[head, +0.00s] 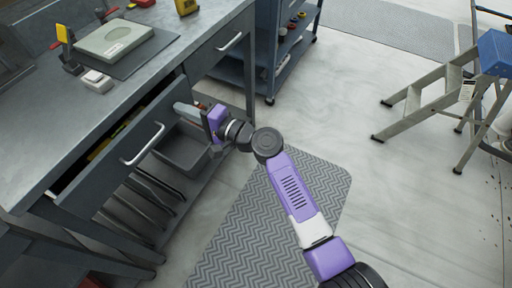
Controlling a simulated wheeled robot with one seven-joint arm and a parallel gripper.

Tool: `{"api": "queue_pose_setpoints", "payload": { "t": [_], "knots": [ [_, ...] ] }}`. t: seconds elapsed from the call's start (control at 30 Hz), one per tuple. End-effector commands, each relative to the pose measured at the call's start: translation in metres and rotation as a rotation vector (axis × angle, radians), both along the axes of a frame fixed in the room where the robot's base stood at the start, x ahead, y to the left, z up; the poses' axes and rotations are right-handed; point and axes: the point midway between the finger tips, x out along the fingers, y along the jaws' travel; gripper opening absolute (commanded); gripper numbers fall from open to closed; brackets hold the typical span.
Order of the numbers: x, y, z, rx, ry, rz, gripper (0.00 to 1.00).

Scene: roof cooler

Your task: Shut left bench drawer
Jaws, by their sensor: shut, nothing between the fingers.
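The left bench drawer (125,158) is pulled part way out under the grey workbench (110,95). A dark gap with a yellow item shows behind its front. Its bar handle (144,145) is silver. My gripper (188,109) is at the right end of this drawer, with its fingers pointing left towards the bench. The fingers are shut and hold nothing that I can see. The gripper is to the right of the handle and apart from it. I cannot tell whether the fingertips touch the drawer. The right drawer (215,55) looks closed.
A grey bin (182,150) and upright panels stand on the shelf below. A blue cart (285,45) stands behind the bench. A stepladder (440,90) stands at the right. A patterned mat (255,240) lies before the bench. The floor between mat and ladder is clear.

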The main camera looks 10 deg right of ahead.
Motion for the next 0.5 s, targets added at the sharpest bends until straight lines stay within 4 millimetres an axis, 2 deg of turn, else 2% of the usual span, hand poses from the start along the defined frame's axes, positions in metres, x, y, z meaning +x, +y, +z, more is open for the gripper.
{"api": "queue_pose_setpoints", "payload": {
  "t": [0.1,0.2,0.5],
  "knots": [
    [0.013,0.018,-0.003,0.0,-0.002,0.003,0.0],
    [0.021,0.028,-0.002,0.0,-0.001,0.001,0.0],
    [0.032,0.041,0.0,-0.001,-0.001,-0.001,0.0]
  ]
}}
